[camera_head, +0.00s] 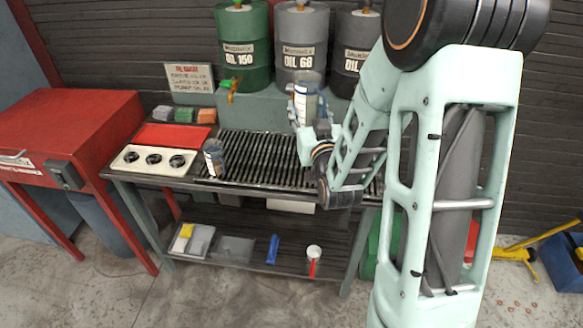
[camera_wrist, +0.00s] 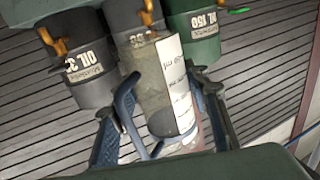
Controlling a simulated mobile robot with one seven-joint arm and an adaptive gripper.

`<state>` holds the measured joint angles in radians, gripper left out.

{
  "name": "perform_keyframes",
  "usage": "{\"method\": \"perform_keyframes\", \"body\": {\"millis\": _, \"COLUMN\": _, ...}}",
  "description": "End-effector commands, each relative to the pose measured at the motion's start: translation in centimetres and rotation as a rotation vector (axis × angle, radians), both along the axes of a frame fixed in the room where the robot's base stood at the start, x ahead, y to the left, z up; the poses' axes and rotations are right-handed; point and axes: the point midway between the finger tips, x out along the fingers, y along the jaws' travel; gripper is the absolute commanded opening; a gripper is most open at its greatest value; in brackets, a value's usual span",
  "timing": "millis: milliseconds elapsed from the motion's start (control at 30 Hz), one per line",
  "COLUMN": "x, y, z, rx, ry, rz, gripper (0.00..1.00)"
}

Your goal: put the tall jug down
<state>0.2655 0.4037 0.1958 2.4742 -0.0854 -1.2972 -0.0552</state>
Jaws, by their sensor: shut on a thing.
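The tall jug (camera_head: 305,103) is a see-through grey vessel with a white label strip. It is upright in the head view, in front of the middle oil drum. My gripper (camera_head: 304,122) is shut on it, and the arm reaches in from the right. In the wrist view the jug (camera_wrist: 148,72) stands between the two blue-grey fingers of my gripper (camera_wrist: 163,88), with the printed label (camera_wrist: 177,85) on its right side. The jug appears above the slatted grate (camera_head: 262,158); whether its base touches anything is hidden by my gripper.
A smaller labelled jug (camera_head: 214,160) stands at the grate's left end. Left of it are a white panel with three black round holders (camera_head: 127,157) and a red tray (camera_head: 160,136). Oil drums (camera_head: 243,48) stand on a raised block behind. The grate's middle looks clear.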

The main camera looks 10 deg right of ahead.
Motion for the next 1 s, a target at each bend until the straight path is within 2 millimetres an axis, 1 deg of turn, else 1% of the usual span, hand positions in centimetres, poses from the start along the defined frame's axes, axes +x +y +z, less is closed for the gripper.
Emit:
{"method": "perform_keyframes", "body": {"millis": 33, "x": -0.2, "y": -0.5, "z": -2.2, "rx": -0.002, "ry": -0.004, "rz": -0.002, "gripper": 0.14}}
{"method": "perform_keyframes", "body": {"millis": 300, "x": -1.4, "y": -3.1, "z": -7.2, "rx": -0.001, "ry": -0.003, "rz": -0.010, "gripper": 0.14}}
{"method": "perform_keyframes", "body": {"millis": 400, "x": -1.8, "y": -3.8, "z": -8.7, "rx": -0.001, "ry": -0.001, "rz": -0.012, "gripper": 0.14}}
{"method": "perform_keyframes", "body": {"millis": 500, "x": -2.1, "y": -4.4, "z": -9.8, "rx": 0.000, "ry": 0.000, "rz": -0.014, "gripper": 0.14}}
{"method": "perform_keyframes", "body": {"millis": 700, "x": -2.5, "y": -5.1, "z": -10.7, "rx": 0.001, "ry": 0.003, "rz": -0.017, "gripper": 0.14}}
{"method": "perform_keyframes", "body": {"millis": 767, "x": -2.2, "y": -5.1, "z": -10.9, "rx": 0.002, "ry": 0.003, "rz": -0.017, "gripper": 0.14}}
{"method": "perform_keyframes", "body": {"millis": 833, "x": -1.5, "y": -4.9, "z": -11.2, "rx": 0.002, "ry": 0.004, "rz": -0.016, "gripper": 0.14}}
{"method": "perform_keyframes", "body": {"millis": 1000, "x": 1.8, "y": -4.4, "z": -12.7, "rx": 0.004, "ry": 0.004, "rz": -0.015, "gripper": 0.14}}
